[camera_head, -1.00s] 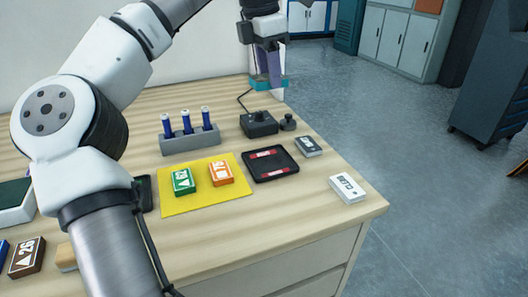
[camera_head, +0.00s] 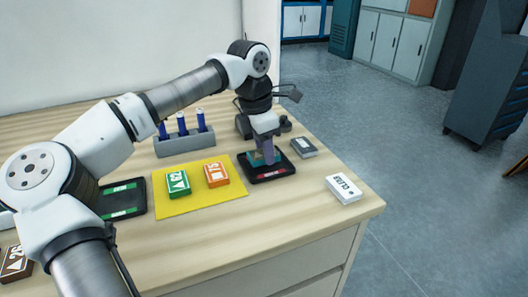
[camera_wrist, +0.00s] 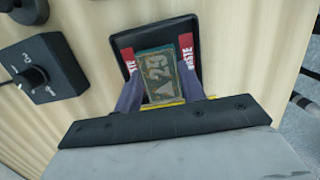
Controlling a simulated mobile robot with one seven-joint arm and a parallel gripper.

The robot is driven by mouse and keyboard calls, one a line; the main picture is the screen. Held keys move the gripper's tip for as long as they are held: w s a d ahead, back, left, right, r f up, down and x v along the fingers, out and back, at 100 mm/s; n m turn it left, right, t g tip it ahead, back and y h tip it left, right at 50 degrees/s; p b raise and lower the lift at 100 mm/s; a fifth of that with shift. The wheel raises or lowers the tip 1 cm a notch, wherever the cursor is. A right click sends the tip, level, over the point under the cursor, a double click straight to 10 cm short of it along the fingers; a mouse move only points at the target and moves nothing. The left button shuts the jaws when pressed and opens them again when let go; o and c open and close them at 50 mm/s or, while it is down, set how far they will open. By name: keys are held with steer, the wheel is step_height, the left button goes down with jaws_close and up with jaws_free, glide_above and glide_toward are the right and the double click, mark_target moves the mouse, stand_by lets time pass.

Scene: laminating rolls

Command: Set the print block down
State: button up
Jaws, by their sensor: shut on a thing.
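The print block (camera_wrist: 163,70), a flat teal block with a dark, worn face and pale markings, is between the fingers of my gripper (camera_wrist: 159,84). In the head view its teal edge (camera_head: 254,158) shows low over the black tray with red labels (camera_head: 287,171). My gripper (camera_head: 264,160) points down and is shut on the block. In the wrist view the block lies within the outline of the tray (camera_wrist: 160,33), between the two red "WASTE" labels. I cannot tell whether it touches the tray floor.
A yellow mat (camera_head: 200,203) with a green block (camera_head: 178,184) and an orange block (camera_head: 216,174) lies left of the tray. A grey block (camera_head: 303,147) and a white block (camera_head: 343,188) lie to the right. A grey rack (camera_head: 185,146) holds blue-handled tools behind.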

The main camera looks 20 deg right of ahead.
mark_target(257, 155)
steer(key=shift+f, duration=0.75)
steer(key=shift+f, duration=0.1)
steer(key=o, duration=1)
steer(key=shift+c, duration=0.2)
step_height(257, 155, up, 12)
steer(key=a, duration=0.1)
steer(key=shift+a, duration=0.4)
